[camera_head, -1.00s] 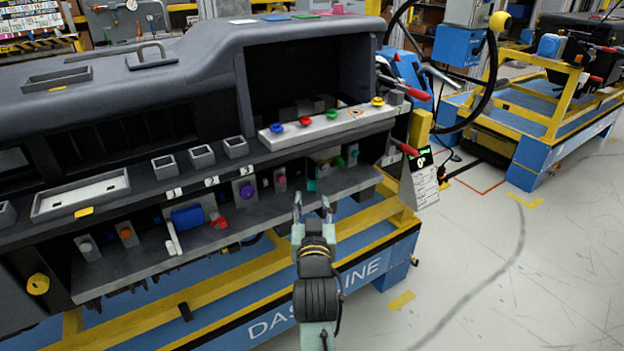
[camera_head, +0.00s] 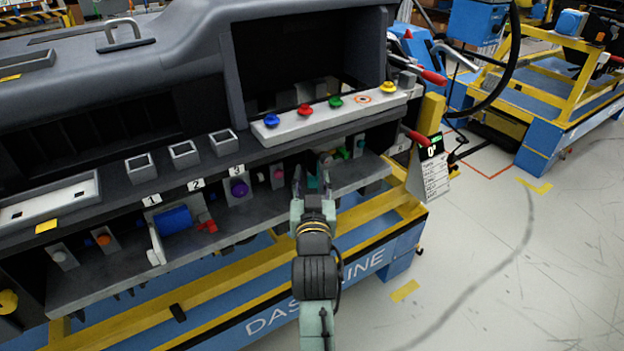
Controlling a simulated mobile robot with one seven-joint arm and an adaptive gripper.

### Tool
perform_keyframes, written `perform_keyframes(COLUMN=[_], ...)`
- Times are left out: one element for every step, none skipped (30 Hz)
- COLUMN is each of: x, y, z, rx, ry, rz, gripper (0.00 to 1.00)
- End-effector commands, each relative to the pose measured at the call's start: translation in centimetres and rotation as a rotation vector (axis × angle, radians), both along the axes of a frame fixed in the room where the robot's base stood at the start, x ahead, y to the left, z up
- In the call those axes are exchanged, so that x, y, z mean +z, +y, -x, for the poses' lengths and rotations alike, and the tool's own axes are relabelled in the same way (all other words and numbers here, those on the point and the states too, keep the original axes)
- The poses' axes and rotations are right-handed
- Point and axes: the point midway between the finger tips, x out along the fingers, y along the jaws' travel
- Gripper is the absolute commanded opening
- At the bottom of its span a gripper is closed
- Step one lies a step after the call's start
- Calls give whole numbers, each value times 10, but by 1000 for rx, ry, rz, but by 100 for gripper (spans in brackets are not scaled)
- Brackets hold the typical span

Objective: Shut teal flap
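The dashboard module (camera_head: 90,118) fills the left and centre of the view. A small teal part (camera_head: 313,183), which looks like the teal flap, shows on the lower shelf, right behind my gripper (camera_head: 312,168). Only a little of it is visible between and behind the fingers, so its angle cannot be told. My gripper is open, with its two fingers apart and pointing at the shelf. I see nothing held. Whether a finger touches the teal part cannot be told.
A purple knob (camera_head: 239,187) and a pink button (camera_head: 278,174) sit left of my gripper. Green parts (camera_head: 359,146) are to its right. A panel with blue, red, green and yellow knobs (camera_head: 388,88) is above. A blue cylinder (camera_head: 174,219) is farther left. Open floor (camera_head: 480,270) lies right.

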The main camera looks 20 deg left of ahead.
Motion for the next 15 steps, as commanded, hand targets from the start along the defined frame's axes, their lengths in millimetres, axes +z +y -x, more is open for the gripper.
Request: perform_keyframes(x=[0, 0, 0, 0, 0, 0, 0, 0, 0, 0, 0, 0, 0, 0, 0], y=[0, 0, 0, 0, 0, 0, 0, 0, 0, 0, 0, 0, 0, 0, 0], z=[0, 0, 0, 0, 0, 0, 0, 0, 0, 0, 0, 0, 0, 0, 0], rx=[0, 0, 0, 0, 0, 0, 0, 0, 0, 0, 0, 1, 1, 1, 1], ry=[0, 0, 0, 0, 0, 0, 0, 0, 0, 0, 0, 0, 0, 0, 0], rz=[0, 0, 0, 0, 0, 0, 0, 0, 0, 0, 0, 0, 0, 0, 0], gripper=[33, 31, 28, 26, 24, 21, 19, 17, 15, 13, 11, 8, 6, 4, 1])
